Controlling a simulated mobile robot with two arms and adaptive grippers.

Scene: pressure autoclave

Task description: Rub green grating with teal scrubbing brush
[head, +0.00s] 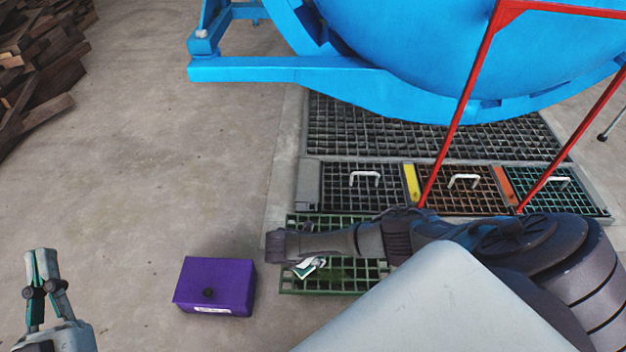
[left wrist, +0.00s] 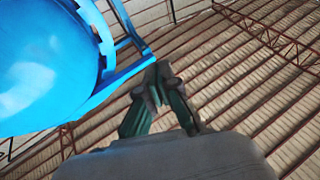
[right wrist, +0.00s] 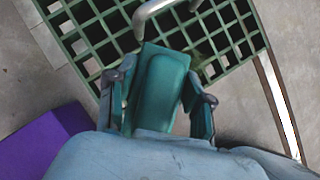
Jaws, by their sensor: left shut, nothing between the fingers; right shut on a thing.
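The green grating (head: 345,291) lies on the floor, partly hidden by my right arm in the head view. In the right wrist view the grating (right wrist: 100,42) fills the top, with its pale handle (right wrist: 150,10). My right gripper (right wrist: 160,92) is shut on the teal scrubbing brush (right wrist: 162,80), over the grating, with the brush's far end close to the handle. I cannot tell whether its underside touches the bars. In the head view my right gripper is mostly hidden by the arm. My left gripper (head: 42,265) is shut and empty, at the lower left.
A purple box (head: 214,284) stands on the floor left of the grating. Several darker gratings (head: 440,140) with white handles lie behind, below the blue autoclave (head: 420,50). Red posts (head: 464,100) rise there. Timber (head: 35,60) is stacked at far left. The floor at left is clear.

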